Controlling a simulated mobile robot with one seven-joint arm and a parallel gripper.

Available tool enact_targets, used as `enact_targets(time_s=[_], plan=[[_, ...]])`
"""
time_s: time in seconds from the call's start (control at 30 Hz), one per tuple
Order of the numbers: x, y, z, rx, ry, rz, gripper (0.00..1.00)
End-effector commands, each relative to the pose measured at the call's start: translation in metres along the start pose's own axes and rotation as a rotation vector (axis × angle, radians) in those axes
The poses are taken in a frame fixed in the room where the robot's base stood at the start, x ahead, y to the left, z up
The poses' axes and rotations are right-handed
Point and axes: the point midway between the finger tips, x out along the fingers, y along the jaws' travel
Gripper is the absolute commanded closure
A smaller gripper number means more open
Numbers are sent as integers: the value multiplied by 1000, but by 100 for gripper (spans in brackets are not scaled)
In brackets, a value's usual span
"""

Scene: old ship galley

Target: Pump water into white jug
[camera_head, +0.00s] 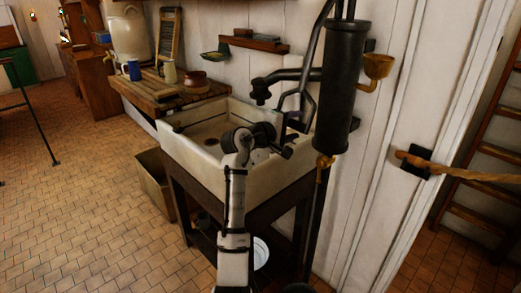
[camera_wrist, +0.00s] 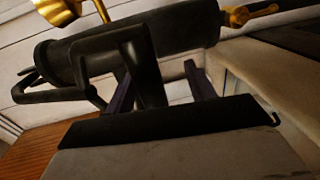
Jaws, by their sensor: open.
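The black pump (camera_head: 342,90) is mounted on the wall above the right end of the sink. Its spout (camera_head: 268,84) points left over the basin, and a bent dark lever (camera_head: 308,65) hangs beside the cylinder. A small cream-white jug (camera_head: 170,72) stands upright on the wooden drainboard left of the sink. My gripper (camera_head: 288,136) is over the sink's right part, just below the lever's lower end. In the wrist view my gripper (camera_wrist: 158,88) is open, and a dark bar (camera_wrist: 148,75) of the pump shows between its fingers; I cannot tell whether they touch it.
The white sink (camera_head: 185,160) lies under my arm. The drainboard (camera_head: 160,97) also holds a blue mug (camera_head: 134,70) and a brown pot (camera_head: 196,83). A large cream crock (camera_head: 130,38) stands behind. A rope (camera_head: 450,171) runs at the right.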

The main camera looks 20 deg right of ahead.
Motion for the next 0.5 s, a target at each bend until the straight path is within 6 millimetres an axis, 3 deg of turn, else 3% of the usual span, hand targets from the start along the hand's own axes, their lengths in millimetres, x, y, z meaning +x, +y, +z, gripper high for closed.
enact_targets(time_s=[0.5], plan=[[-54, 2, -1, 1, 3, 3, 45]])
